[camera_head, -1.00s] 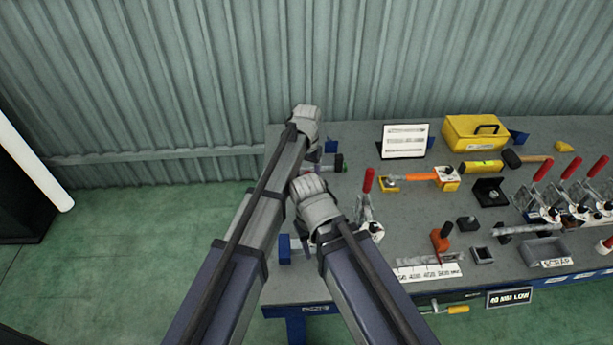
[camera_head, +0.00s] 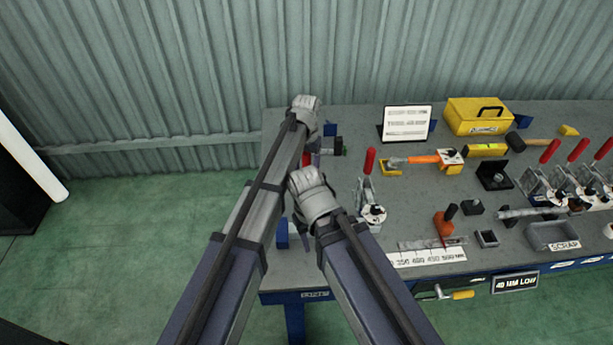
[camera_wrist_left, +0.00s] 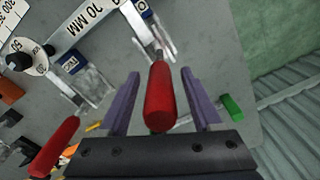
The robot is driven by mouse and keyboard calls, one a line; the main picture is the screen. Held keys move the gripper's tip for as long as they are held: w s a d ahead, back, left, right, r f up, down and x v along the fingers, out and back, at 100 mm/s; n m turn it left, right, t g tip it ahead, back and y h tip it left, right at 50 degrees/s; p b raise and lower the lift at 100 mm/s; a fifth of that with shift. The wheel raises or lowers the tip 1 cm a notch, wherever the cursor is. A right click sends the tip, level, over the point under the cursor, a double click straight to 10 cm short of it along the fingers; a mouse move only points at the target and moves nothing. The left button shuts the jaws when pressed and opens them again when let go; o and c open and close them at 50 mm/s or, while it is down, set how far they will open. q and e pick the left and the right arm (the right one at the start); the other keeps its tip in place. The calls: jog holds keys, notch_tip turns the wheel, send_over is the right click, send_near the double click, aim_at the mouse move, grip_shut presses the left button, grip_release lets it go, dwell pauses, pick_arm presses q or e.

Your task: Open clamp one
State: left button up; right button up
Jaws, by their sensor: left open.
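In the left wrist view a red clamp handle (camera_wrist_left: 160,97) stands between the two purple fingers of my open left gripper (camera_wrist_left: 160,92). I cannot tell whether the fingers touch it. The metal body (camera_wrist_left: 152,40) of this clamp shows beyond the handle. In the head view only a bit of red handle (camera_head: 307,158) shows beside my left arm; my arms hide most of this clamp, above a bench-edge label (camera_head: 315,295) that seems to read ONE. My right arm's fingers are hidden.
A second clamp with a raised red handle (camera_head: 370,160) stands to the right, and several more clamps (camera_head: 570,185) stand at the far right. A dark part with a green end (camera_head: 340,147) lies close to my left gripper. A white sign (camera_head: 406,122) stands behind.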

pick_arm(q)
jog(key=shift+f+b, duration=0.35)
jog(key=shift+f, duration=0.45)
jog(key=shift+r, duration=0.1)
grip_shut()
dwell(0.8)
